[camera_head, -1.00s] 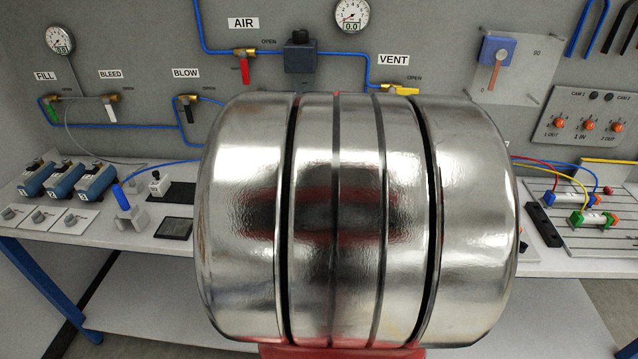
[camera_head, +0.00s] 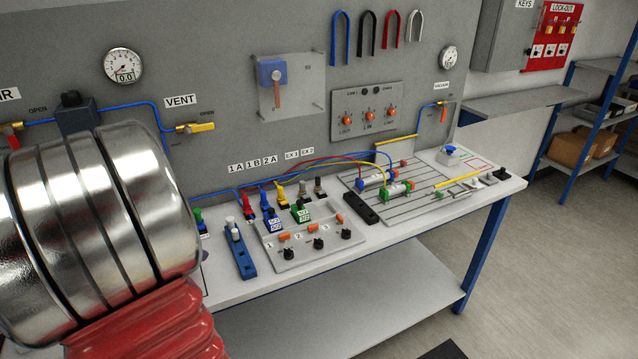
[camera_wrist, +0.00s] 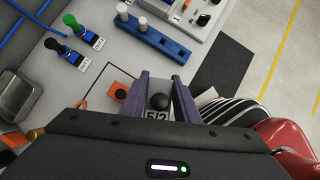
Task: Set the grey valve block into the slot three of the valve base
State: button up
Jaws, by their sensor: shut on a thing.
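My gripper (camera_wrist: 163,88) shows in the wrist view, its two purple-grey fingers on either side of a small block. The held valve block (camera_wrist: 157,114) has a black round knob and a white label reading 5/2; much of its body is hidden. In the head view, the valve base (camera_head: 295,256) is a grey plate on the bench. The place right of the green-topped block looks bare. My gripper is not visible in the head view.
A blue rack (camera_head: 240,258) with a white peg stands left of the base; it also shows in the wrist view (camera_wrist: 165,44). Coloured hoses rise behind the base. A grooved plate with cylinders (camera_head: 405,205) lies to the right. The bench's front edge is clear.

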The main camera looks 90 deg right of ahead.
jog(key=w+a+f+m+g+y, duration=0.1)
jog(key=w+a+m+y, duration=0.2)
jog(key=w+a+m, duration=0.55)
jog(key=w+a+m+g+y, duration=0.1)
jog(key=w+a+m+y, duration=0.3)
jog(key=w, duration=0.8)
jog(key=w+a+f, duration=0.3)
jog(key=w+a, duration=0.1)
jog(key=a, duration=0.4)
jog(key=w+a+f+n+h, duration=0.1)
jog(key=w+a+f, duration=0.2)
jog(key=a, duration=0.5)
jog(key=w+a+f+n, duration=0.1)
jog(key=w+a+f, duration=0.2)
jog(key=w+a, duration=0.2)
jog(key=a, duration=0.3)
jog(key=shift+w+a+f+h, duration=0.2)
jog(key=shift+w+f+h, duration=0.05)
jog(key=shift+w+h, duration=0.15)
jog(key=shift+s, duration=0.2)
